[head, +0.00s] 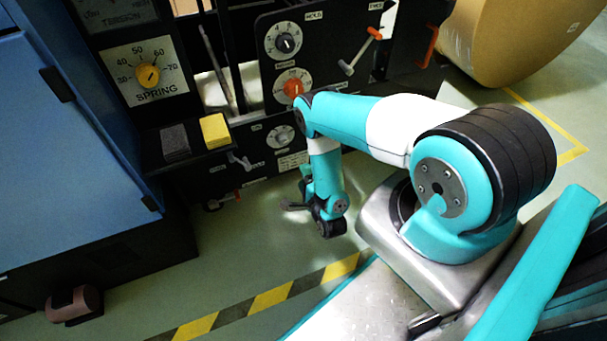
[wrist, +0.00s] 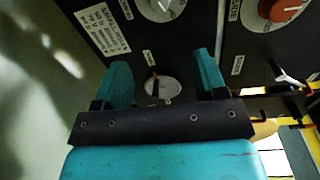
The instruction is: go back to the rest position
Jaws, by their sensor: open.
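My gripper (head: 293,205) hangs low in front of the black control panel (head: 330,75), at the end of my folded teal and white arm. In the wrist view, the two teal fingers of my gripper (wrist: 162,82) stand apart with nothing between them. A round pale dial (wrist: 162,88) on the panel shows beyond the gap. I cannot tell how far the fingertips are from the panel. No object is held.
The panel carries a grey knob (head: 286,43), an orange knob (head: 293,87) and a T-handled lever (head: 360,52). A yellow block (head: 215,130) and a dark block (head: 175,140) sit on a ledge. A brown roll (head: 520,40) stands behind. Striped floor tape (head: 270,298) borders clear floor.

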